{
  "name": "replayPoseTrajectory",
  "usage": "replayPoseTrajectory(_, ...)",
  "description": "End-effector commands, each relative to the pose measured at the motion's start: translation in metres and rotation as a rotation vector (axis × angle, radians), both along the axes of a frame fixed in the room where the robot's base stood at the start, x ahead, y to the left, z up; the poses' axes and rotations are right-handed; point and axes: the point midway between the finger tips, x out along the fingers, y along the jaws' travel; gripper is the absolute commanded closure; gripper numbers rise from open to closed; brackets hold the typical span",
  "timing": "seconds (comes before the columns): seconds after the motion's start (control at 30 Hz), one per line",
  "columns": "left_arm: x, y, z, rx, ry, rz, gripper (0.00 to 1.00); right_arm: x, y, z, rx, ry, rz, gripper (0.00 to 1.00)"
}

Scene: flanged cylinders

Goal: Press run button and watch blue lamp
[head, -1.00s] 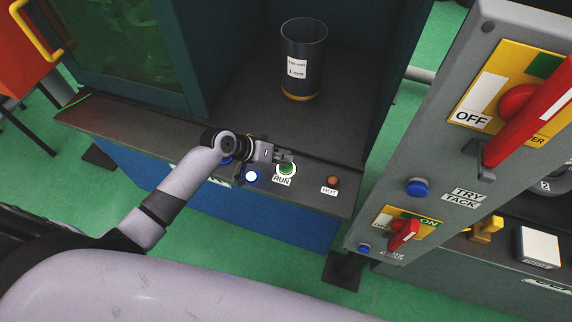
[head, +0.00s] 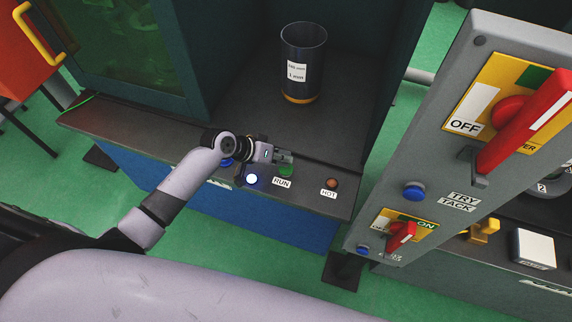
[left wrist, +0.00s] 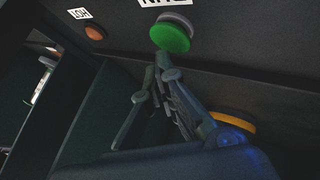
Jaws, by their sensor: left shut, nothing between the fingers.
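The green run button (head: 286,172) sits on the dark front ledge above its RUN label (head: 281,183). The button also shows in the left wrist view (left wrist: 170,38), with a pale ring partly visible. The blue lamp (head: 251,179) left of it glows bright bluish white. My left gripper (head: 287,157) is shut and empty, its fingertips just behind the button in the head view. In the left wrist view the fingertips (left wrist: 163,68) are close below the button; I cannot tell whether they touch it. My right gripper is not in view.
An orange HOT lamp (head: 332,184) is on the ledge to the right. A dark canister (head: 302,62) with an orange base stands in the bay behind. A grey panel (head: 415,150) with red switch handles and a blue button (head: 414,191) rises at the right.

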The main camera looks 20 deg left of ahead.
Motion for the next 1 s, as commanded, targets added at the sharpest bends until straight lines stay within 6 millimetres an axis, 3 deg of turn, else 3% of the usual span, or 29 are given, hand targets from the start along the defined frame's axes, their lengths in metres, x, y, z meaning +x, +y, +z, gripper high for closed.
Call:
replayPoseTrajectory(0.43, 0.0, 0.0, 0.007, 0.0, -0.001, 0.001, 1.0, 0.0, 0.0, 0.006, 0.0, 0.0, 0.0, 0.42)
replayPoseTrajectory(0.9, 0.0, 0.0, 0.052, -0.001, -0.001, 0.0, 1.0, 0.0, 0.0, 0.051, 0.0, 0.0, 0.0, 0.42)
replayPoseTrajectory(1.0, 0.0, 0.0, 0.055, -0.001, -0.001, 0.0, 1.0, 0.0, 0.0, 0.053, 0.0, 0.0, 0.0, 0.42)
